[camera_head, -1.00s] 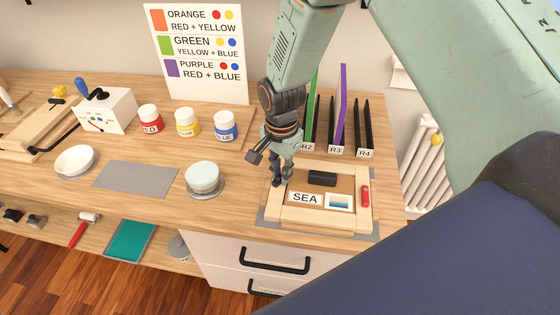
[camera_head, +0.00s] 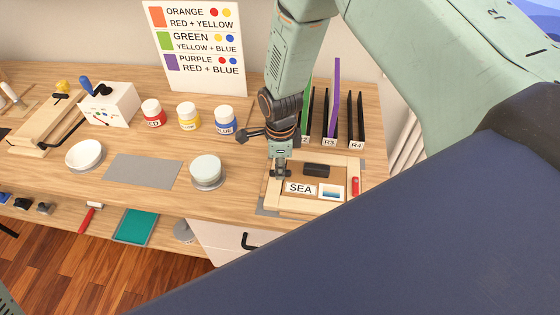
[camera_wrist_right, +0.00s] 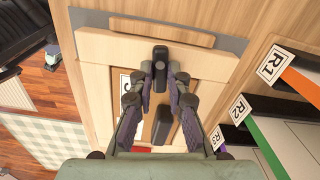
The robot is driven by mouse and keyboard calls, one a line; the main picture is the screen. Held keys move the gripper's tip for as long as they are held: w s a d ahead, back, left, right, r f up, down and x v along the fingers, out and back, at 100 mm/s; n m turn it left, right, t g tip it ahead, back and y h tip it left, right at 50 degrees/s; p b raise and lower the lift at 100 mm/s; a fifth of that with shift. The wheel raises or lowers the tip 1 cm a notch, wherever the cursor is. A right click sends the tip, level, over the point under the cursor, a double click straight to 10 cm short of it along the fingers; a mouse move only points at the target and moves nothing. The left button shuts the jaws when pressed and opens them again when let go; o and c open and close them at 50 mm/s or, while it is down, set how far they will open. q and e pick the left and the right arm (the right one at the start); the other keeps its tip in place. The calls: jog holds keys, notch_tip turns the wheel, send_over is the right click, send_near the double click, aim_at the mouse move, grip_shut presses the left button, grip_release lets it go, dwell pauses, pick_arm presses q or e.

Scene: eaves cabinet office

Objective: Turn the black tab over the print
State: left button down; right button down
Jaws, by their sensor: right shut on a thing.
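A pale wooden frame (camera_head: 310,204) lies on the bench at right, with a SEA card (camera_head: 300,188) and a small blue print (camera_head: 331,192) inside. The black tab (camera_wrist_right: 160,58) is at the frame's left rail; in the right wrist view it lies across the rail with one end towards the inside. My right gripper (camera_head: 280,173) points down over that rail, its fingers shut on the tab and partly hiding it. A black block (camera_head: 317,170) lies separately on the brown board inside the frame. My left gripper is out of view.
A red-handled item (camera_head: 355,187) lies on the frame's right rail. Slotted racks (camera_head: 330,143) stand close behind the frame. My navy body covers the lower right.

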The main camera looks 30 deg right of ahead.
jog(key=shift+s+m+p, duration=0.1)
jog(key=shift+m+p, duration=0.25)
jog(key=shift+m, duration=0.45)
jog(key=shift+a, duration=0.1)
jog(key=c, duration=1.3)
grip_release()
notch_tip(320, 180, up, 12)
